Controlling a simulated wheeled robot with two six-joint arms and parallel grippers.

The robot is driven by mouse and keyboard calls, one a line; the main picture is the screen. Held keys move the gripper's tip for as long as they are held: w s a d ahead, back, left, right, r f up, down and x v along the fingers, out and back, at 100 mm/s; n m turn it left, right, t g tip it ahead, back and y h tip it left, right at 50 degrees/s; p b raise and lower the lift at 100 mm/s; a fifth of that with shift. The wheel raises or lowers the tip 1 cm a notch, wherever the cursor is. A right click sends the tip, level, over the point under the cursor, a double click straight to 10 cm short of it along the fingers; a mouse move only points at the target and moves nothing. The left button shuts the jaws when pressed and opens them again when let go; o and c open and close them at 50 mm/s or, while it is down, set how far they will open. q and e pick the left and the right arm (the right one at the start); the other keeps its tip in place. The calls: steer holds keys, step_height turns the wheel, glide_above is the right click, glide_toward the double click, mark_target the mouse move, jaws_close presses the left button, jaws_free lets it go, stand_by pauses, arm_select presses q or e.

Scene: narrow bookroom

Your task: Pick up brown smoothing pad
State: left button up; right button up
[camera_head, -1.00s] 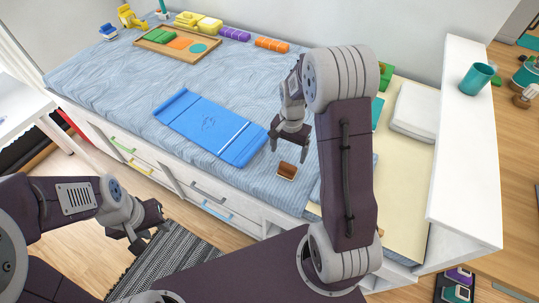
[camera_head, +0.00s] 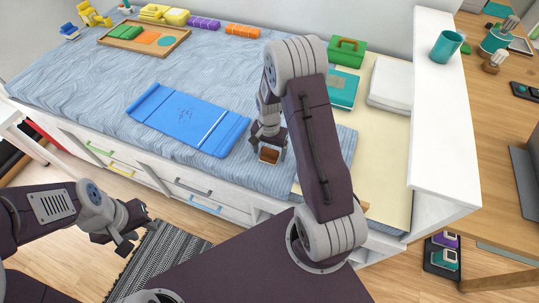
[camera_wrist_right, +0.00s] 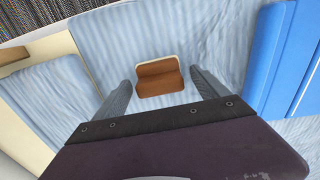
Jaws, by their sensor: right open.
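The brown smoothing pad (camera_head: 269,155) lies on the blue bedding near the bed's front edge. It also shows in the right wrist view (camera_wrist_right: 159,78), brown with a pale edge, between and just beyond the fingertips. My right gripper (camera_head: 268,150) is open and low over the pad, with its fingers on either side of it; whether they touch it I cannot tell. In the right wrist view the open fingers (camera_wrist_right: 160,78) show nothing held. My left gripper (camera_head: 132,230) hangs empty over the floor in front of the bed, with its fingers apart.
A blue mat (camera_head: 188,120) lies left of the pad. A wooden tray (camera_head: 145,52) with coloured pieces is farther back. A green box (camera_head: 347,52), a teal book (camera_head: 342,90) and a pale stack (camera_head: 391,84) are at right, before a white ledge (camera_head: 446,140) with a teal cup (camera_head: 446,45).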

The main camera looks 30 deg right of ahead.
mark_target(269, 150)
steer(key=shift+r, duration=0.1)
steer(key=c, duration=1.5)
steer(key=shift+r+p, duration=0.35)
steer(key=shift+r, duration=1.85)
steer(key=shift+c, duration=0.2)
steer(key=s+d+r, duration=0.1)
steer(key=d+r, duration=0.5)
steer(key=d, duration=0.5)
steer(key=shift+d+r+p, duration=0.3)
